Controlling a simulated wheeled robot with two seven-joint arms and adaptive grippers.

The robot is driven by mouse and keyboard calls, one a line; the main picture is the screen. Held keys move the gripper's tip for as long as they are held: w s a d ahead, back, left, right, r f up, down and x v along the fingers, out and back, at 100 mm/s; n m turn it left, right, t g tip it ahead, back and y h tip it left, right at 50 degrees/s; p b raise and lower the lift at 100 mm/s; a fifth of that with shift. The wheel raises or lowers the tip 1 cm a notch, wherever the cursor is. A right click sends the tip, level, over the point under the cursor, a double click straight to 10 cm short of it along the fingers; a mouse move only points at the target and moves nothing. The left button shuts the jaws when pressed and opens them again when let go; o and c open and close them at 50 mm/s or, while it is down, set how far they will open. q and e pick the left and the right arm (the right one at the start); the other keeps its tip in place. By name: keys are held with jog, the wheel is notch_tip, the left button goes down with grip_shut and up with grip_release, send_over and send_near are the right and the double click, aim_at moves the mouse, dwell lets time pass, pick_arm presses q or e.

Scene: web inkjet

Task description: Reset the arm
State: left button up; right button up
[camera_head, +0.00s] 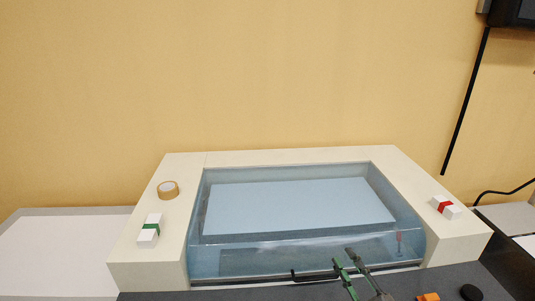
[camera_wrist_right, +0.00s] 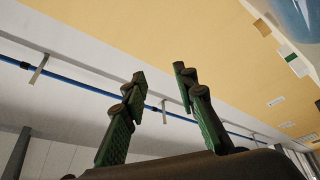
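My right gripper (camera_head: 345,259) shows in the head view at the lower middle, in front of the blue see-through cover (camera_head: 300,245) of the printer. In the right wrist view its two green and dark fingers (camera_wrist_right: 158,88) stand apart with nothing between them. It is open and empty, pointing up toward the ceiling and the yellow wall. My left gripper is in neither view.
The cream printer housing (camera_head: 180,225) surrounds the cover. Orange (camera_head: 428,297) and black (camera_head: 471,292) items lie at the lower right.

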jog(key=s+d+f+m+g+h, duration=0.5)
jog(key=d+f, duration=0.3)
jog(key=f, duration=0.4)
jog(key=s+d+f+m+g+h, duration=0.25)
jog(key=d+f+m+h, duration=0.4)
jog(key=f, duration=0.65)
jog(key=s+a+f+m+g+y, duration=0.15)
jog(key=s+f+g, duration=0.25)
jog(key=s+f, duration=0.55)
jog(key=s+d+f+m+g+y, duration=0.15)
jog(key=s+f+g, duration=0.35)
jog(key=s, duration=0.7)
jog(key=s+a+f+b, duration=0.15)
jog(key=f+b, duration=0.25)
jog(key=f, duration=1.6)
jog(key=s+a+f+b, duration=0.15)
jog(key=f+b, duration=0.25)
jog(key=f, duration=1.7)
jog(key=s+f+g+b, duration=0.2)
jog(key=s+f+b, duration=0.3)
jog(key=s+f, duration=1.4)
notch_tip(320, 180, down, 2)
jog(key=shift+d+f, duration=0.1)
jog(key=shift+d, duration=0.15)
